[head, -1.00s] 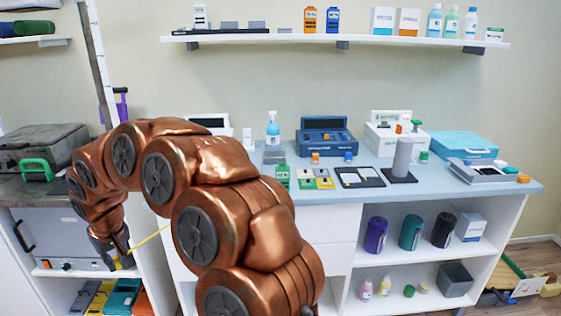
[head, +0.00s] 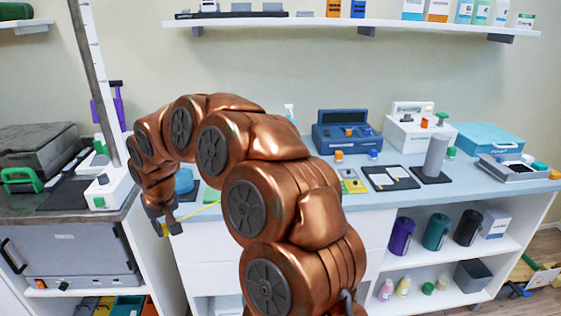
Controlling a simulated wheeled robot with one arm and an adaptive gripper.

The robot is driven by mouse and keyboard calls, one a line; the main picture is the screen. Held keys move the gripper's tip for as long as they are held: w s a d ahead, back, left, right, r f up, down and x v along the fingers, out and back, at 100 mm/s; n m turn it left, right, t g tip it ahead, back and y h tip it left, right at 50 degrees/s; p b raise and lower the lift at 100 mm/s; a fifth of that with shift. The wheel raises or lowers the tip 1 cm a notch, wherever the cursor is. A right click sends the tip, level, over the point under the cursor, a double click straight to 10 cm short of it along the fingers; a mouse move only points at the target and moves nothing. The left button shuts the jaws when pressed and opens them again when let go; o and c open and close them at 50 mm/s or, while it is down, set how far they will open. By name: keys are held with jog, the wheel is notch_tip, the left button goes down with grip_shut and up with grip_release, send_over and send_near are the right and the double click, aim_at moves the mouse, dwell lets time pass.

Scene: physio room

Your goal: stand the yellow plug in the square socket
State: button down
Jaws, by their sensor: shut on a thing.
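My gripper (head: 164,224) points down at the left, in front of the gap between the left bench and the counter. It is shut on a small yellow thing, the yellow plug (head: 165,231), mostly hidden by the fingers. A thin yellow line runs from near the gripper up to the right and passes behind my arm. I cannot tell which thing is the square socket. A flat black board with pale squares (head: 390,178) lies on the counter, and a yellow-and-grey block (head: 352,182) is left of it.
A grey post on a dark base (head: 435,155), a blue case (head: 347,130) and a white device (head: 412,128) stand on the counter (head: 480,190). A white device with a green button (head: 110,190) is on the left bench. My arm hides part of the counter.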

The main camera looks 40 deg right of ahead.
jog(key=d+r+m+p, duration=0.1)
jog(key=d, duration=0.4)
jog(key=s+d+r+m+p, duration=0.1)
jog(key=d, duration=0.4)
jog(key=d+r+m+p, duration=0.1)
jog(key=d+r, duration=0.1)
jog(key=d, duration=0.4)
jog(key=shift+s+d+h, duration=0.1)
jog(key=shift+s+h, duration=0.05)
jog(key=shift+h, duration=0.25)
jog(key=s+d+r+m+p, duration=0.1)
jog(key=s+d, duration=0.2)
jog(key=d, duration=0.3)
jog(key=s+d+r+m+h+p, duration=0.1)
jog(key=s+d+m+p, duration=0.15)
jog(key=d, duration=0.35)
jog(key=s+d+r+m+p, duration=0.1)
jog(key=s+d+r, duration=0.15)
jog(key=d, duration=0.45)
jog(key=shift+n+g, duration=0.25)
jog(key=shift+g, duration=0.15)
jog(key=shift+s+a+f+b, duration=0.1)
jog(key=shift+s+f+b, duration=0.1)
jog(key=shift+f, duration=0.8)
jog(key=shift+s+a+f+b, duration=0.1)
jog(key=shift+f+b, duration=0.1)
jog(key=shift+f, duration=0.85)
jog(key=shift+s+f+b, duration=0.15)
jog(key=shift+f+b, duration=0.05)
jog(key=shift+f, duration=0.8)
